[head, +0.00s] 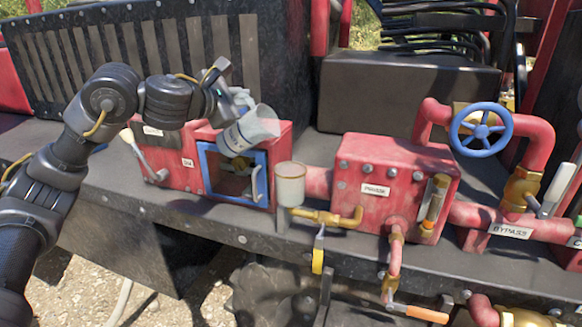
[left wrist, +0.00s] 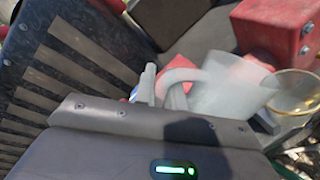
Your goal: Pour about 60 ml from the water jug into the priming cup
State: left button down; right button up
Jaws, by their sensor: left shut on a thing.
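The water jug (head: 258,126) is a pale, translucent vessel, held tilted in the air in front of the red machinery. My left gripper (head: 236,98) is shut on the jug at its handle side. In the left wrist view the jug (left wrist: 230,86) and its handle show beyond the gripper. The priming cup (head: 290,184) is a small pale cup on a brass pipe, below and to the right of the jug. Its round rim shows at the right of the left wrist view (left wrist: 299,92), close to the jug. I see no stream of water; the water level cannot be made out. My right gripper is not in view.
A red box with a blue-framed opening (head: 205,173) stands just below the jug. A red pump box (head: 385,190) with brass pipes is right of the cup. A blue handwheel (head: 482,130) stands farther right. A dark slatted panel (head: 130,55) is behind my arm.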

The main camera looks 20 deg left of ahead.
pick_arm(q)
jog(key=shift+s+d+r+m+p, duration=0.1)
jog(key=shift+d+m+p, duration=0.35)
jog(key=shift+m+p, duration=0.15)
jog(key=shift+d, duration=0.1)
jog(key=shift+d+y, duration=0.15)
jog(key=shift+y, duration=0.15)
jog(key=shift+s+d+m+p, duration=0.1)
jog(key=shift+d+m+p, duration=0.2)
jog(key=shift+m, duration=0.2)
dwell(1.6)
